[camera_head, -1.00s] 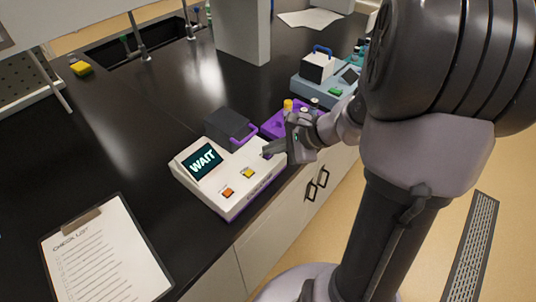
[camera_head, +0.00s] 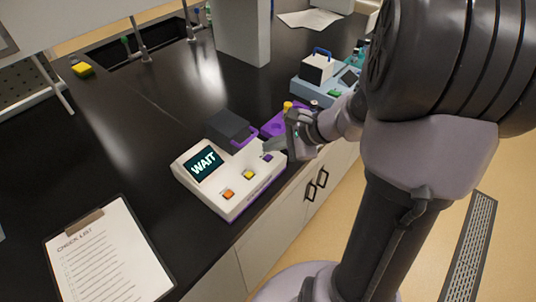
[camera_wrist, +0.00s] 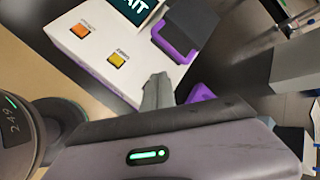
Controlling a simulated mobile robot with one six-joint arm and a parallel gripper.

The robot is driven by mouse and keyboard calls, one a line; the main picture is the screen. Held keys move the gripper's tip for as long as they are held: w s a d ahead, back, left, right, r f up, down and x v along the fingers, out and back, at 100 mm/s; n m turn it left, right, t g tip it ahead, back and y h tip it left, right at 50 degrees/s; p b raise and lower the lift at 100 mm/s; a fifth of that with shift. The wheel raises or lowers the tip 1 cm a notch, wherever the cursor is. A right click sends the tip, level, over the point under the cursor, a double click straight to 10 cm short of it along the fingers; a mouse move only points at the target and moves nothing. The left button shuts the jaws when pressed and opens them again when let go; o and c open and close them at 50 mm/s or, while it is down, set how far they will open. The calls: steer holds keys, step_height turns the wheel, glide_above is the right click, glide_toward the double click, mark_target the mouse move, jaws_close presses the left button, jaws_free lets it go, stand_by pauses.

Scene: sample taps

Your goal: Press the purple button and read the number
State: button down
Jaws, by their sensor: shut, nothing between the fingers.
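A white device (camera_head: 215,200) with a purple base stands on the black bench, and its dark screen (camera_head: 205,162) reads "WAIT". It has an orange button (camera_head: 229,194), a yellow button (camera_head: 248,175) and a purple button (camera_head: 267,157) along its front. My gripper (camera_head: 269,147) is shut and empty, with its tips close to the purple button, slightly behind it in the head view. I cannot tell whether they touch. In the wrist view the shut fingers (camera_wrist: 157,92) hide the purple button, while the orange button (camera_wrist: 79,31) and yellow button (camera_wrist: 117,59) show.
A dark lid with a purple handle (camera_head: 244,134) is at the device's back. A purple rack (camera_head: 277,122) and a blue device (camera_head: 318,90) stand further right. A clipboard (camera_head: 160,267) lies at the front left.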

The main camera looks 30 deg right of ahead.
mark_target(271, 159)
step_height(271, 159, up, 4)
steer(key=p, duration=0.3)
steer(key=shift+r, duration=0.2)
stand_by(0.4)
steer(key=s+a+r+n+g+h, duration=0.1)
steer(key=s+a+r+n, duration=0.3)
steer(key=s+a+n, duration=0.4)
steer(key=s+a+r+n+g+h, duration=0.1)
steer(key=s+a+r+n, duration=0.4)
steer(key=s+a+n, duration=0.3)
steer(key=shift+s+a+r+h, duration=0.15)
steer(key=shift+s+a+h, duration=0.05)
steer(key=shift+a+h, duration=0.25)
stand_by(0.8)
